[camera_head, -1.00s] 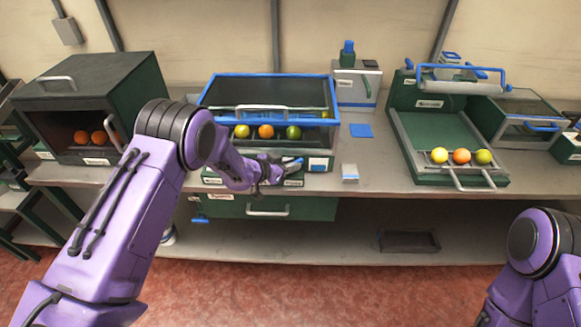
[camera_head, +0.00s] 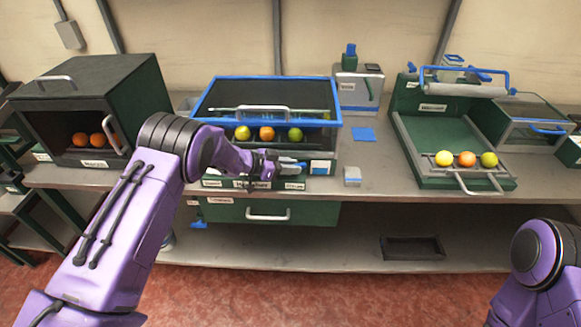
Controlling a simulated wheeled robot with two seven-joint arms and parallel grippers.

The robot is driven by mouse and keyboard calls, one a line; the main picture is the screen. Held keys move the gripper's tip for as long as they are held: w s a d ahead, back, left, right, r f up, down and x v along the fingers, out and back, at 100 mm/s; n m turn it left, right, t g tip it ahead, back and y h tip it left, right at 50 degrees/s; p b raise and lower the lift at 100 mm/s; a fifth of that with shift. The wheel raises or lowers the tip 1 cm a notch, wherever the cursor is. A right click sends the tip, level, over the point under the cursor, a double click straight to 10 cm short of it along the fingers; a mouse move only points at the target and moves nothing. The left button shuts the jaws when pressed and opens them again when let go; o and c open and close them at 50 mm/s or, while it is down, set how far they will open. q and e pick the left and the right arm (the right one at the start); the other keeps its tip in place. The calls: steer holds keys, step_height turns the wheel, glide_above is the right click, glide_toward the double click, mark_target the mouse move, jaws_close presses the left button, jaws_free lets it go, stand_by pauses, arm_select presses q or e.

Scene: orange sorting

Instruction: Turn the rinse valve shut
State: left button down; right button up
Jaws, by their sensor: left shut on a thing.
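A dark green oven-like box (camera_head: 130,85) with oranges stands left. A green press tray (camera_head: 440,140) with three fruits stands right. A small grey-and-blue block (camera_head: 352,176) lies just right of the gripper. The counter between it and the tray is mostly clear.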

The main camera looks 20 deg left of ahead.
arm_select(q)
steer(key=c, duration=1.1)
jaws_free()
steer(key=b+v, duration=0.2)
steer(key=v, duration=0.8)
steer(key=shift+s+a+r, duration=0.1)
steer(key=shift+s+a, duration=0.1)
steer(key=shift+a, duration=0.05)
